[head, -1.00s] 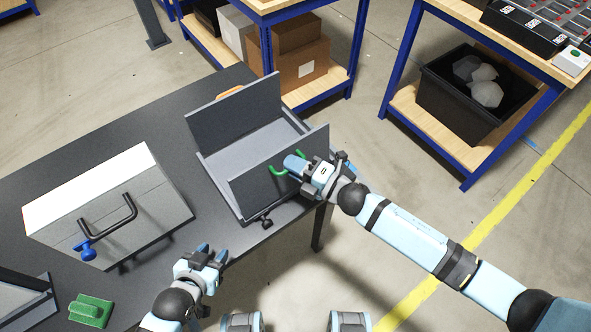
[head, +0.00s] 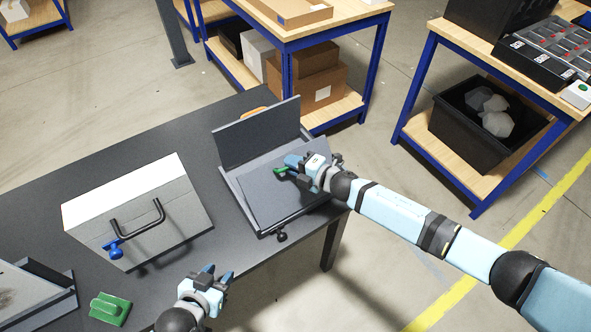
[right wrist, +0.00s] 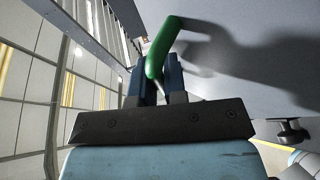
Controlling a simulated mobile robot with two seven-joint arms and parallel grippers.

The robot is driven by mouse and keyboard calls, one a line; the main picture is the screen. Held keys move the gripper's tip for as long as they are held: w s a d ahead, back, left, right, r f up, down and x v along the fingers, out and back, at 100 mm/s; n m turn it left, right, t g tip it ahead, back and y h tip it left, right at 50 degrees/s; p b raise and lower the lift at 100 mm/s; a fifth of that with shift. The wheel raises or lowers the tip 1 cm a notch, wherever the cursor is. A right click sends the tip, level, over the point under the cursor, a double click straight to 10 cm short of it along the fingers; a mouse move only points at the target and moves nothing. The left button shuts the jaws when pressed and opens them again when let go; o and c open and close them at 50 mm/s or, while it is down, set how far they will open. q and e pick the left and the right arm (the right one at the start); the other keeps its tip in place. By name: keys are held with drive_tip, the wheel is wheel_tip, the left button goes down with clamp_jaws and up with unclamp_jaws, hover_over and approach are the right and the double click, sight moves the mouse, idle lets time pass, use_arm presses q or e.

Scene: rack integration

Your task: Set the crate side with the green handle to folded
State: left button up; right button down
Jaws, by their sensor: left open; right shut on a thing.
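The grey folding crate (head: 232,186) stands on the dark table. Its far side (head: 258,135) is upright. Its near side (head: 268,202), with the green handle (head: 281,170), leans steeply inward over the crate floor. My right gripper (head: 297,163) is at that side and shut on the green handle. In the right wrist view, the green handle (right wrist: 160,52) runs between the fingers, beside the grey panel. My left gripper (head: 218,276) is open and empty, low over the table's front edge.
A grey case (head: 140,210) with a black handle and blue knob stands left of the crate. A green block (head: 110,309) and another grey tray (head: 35,290) lie at the front left. A black knob (head: 282,236) sits by the crate's near edge.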

drive_tip(key=shift+w+a+f, duration=0.6)
drive_tip(key=shift+w+f, duration=0.05)
drive_tip(key=shift+w, duration=0.2)
drive_tip(key=shift+w+a+f+g+h, duration=0.35)
drive_tip(key=shift+w+f+g+h, duration=0.05)
drive_tip(key=shift+w+f+h, duration=0.15)
drive_tip(key=shift+a+f, duration=0.15)
drive_tip(key=shift+f, duration=0.1)
drive_tip(key=shift+w+a+f+b, duration=0.2)
drive_tip(key=shift+w+a+f, duration=0.1)
drive_tip(key=shift+w+f, duration=0.3)
drive_tip(key=shift+w+a+f+b, duration=0.15)
drive_tip(key=shift+w+a+f, duration=0.2)
drive_tip(key=shift+f, duration=0.45)
drive_tip(key=shift+w+a+f+m+g+h+p, duration=0.15)
drive_tip(key=shift+w+f+m+g+h+p, duration=0.15)
drive_tip(key=shift+f, duration=0.25)
drive_tip(key=shift+w+a+f+m+g+h+p, duration=0.1)
drive_tip(key=shift+f+m+g+h, duration=0.1)
drive_tip(key=shift+f+g+h, duration=0.25)
use_arm(q)
drive_tip(key=shift+s+a+r, duration=0.2)
drive_tip(key=shift+s+r, duration=0.05)
use_arm(e)
drive_tip(key=shift+w+a+f+g+h, duration=0.1)
drive_tip(key=shift+f+g+h, duration=0.2)
drive_tip(key=shift+f, duration=0.45)
